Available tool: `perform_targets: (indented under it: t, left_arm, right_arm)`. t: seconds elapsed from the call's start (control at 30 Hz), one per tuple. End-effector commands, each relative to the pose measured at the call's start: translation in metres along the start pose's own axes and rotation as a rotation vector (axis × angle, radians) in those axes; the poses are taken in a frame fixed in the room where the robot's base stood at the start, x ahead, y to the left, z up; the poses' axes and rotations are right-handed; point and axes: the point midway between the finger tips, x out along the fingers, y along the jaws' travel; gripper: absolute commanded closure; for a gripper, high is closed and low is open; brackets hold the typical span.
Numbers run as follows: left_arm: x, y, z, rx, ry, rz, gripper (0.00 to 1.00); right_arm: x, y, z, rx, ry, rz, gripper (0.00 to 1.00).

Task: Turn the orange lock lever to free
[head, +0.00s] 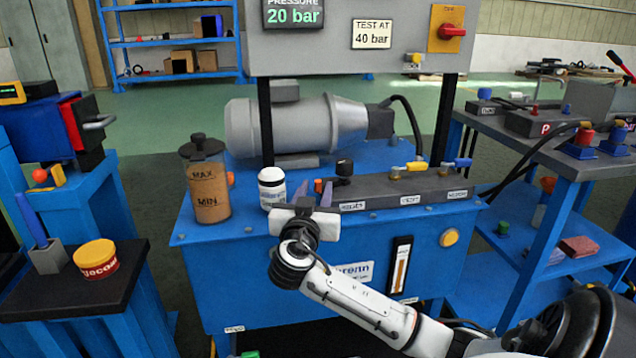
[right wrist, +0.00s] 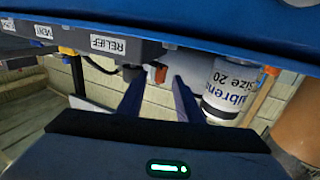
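The orange lock lever (right wrist: 160,74) shows small in the right wrist view, beside the dark relief valve knob (right wrist: 132,72). My right gripper (head: 314,190) is at the front edge of the blue power unit, left of the knob. Its two blue fingers (right wrist: 158,95) are apart, and the lever appears in the gap between their tips. I cannot tell whether they touch it. My left gripper is out of view.
A white filter (head: 272,187) stands close left of my right gripper; an oil reservoir (head: 207,185) is further left. Yellow and blue valve handles (head: 416,166) lie along the block to the right. A grey motor (head: 290,125) is behind.

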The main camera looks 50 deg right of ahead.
Motion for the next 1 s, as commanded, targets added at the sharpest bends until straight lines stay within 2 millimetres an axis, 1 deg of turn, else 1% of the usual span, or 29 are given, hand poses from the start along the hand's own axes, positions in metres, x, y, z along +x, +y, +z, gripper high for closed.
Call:
perform_targets:
  t: [0.03,0.2,0.3,0.4,0.53,1.0]
  left_arm:
    - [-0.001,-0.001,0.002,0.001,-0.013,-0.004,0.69]
    - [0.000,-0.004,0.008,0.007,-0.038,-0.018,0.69]
    - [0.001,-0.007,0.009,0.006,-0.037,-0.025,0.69]
    - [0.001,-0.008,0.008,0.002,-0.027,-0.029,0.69]
    - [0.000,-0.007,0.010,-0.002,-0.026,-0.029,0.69]
    - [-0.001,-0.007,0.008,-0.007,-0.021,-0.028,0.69]
  right_arm:
    - [-0.012,-0.001,0.000,0.002,-0.005,-0.004,0.68]
    - [-0.044,0.000,-0.001,0.003,-0.005,-0.001,0.68]
    - [-0.057,0.000,0.000,0.001,-0.004,-0.001,0.68]
    - [-0.065,0.000,0.000,0.000,-0.002,0.000,0.68]
    - [-0.068,0.000,0.000,0.000,-0.002,0.001,0.68]
    - [-0.068,0.000,0.000,0.000,-0.001,0.001,0.68]
